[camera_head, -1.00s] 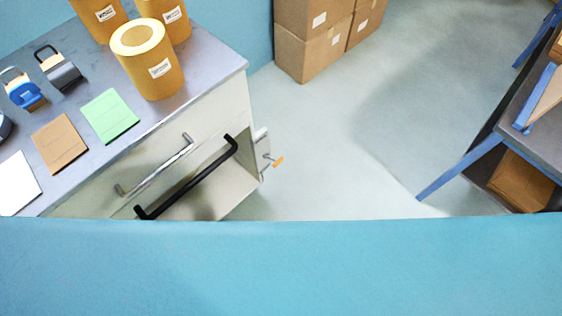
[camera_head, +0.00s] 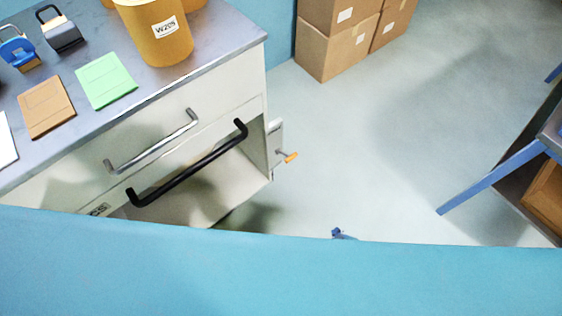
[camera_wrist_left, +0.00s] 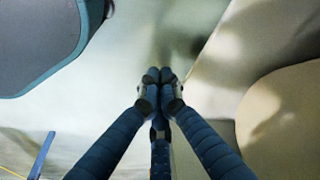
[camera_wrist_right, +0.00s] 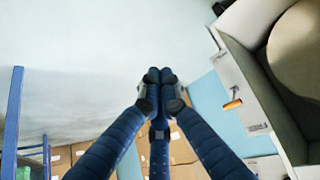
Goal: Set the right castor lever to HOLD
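An orange-tipped lever (camera_head: 290,157) sticks out from a light plate on the right side of the cabinet (camera_head: 232,102). It also shows in the right wrist view (camera_wrist_right: 232,105), right of my fingers. Its setting cannot be read. My right gripper (camera_head: 340,234) barely shows above the blue edge in the head view, below and right of the lever. In the right wrist view its fingertips (camera_wrist_right: 160,75) are together, empty and apart from the lever. My left gripper (camera_wrist_left: 160,75) is out of the head view; its fingertips are together with nothing between them.
The cabinet has a chrome handle (camera_head: 152,143) above a black handle (camera_head: 190,165) and an open lower space. Cardboard boxes (camera_head: 335,45) are behind. A blue-legged table (camera_head: 490,178) is right. Floor between is clear.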

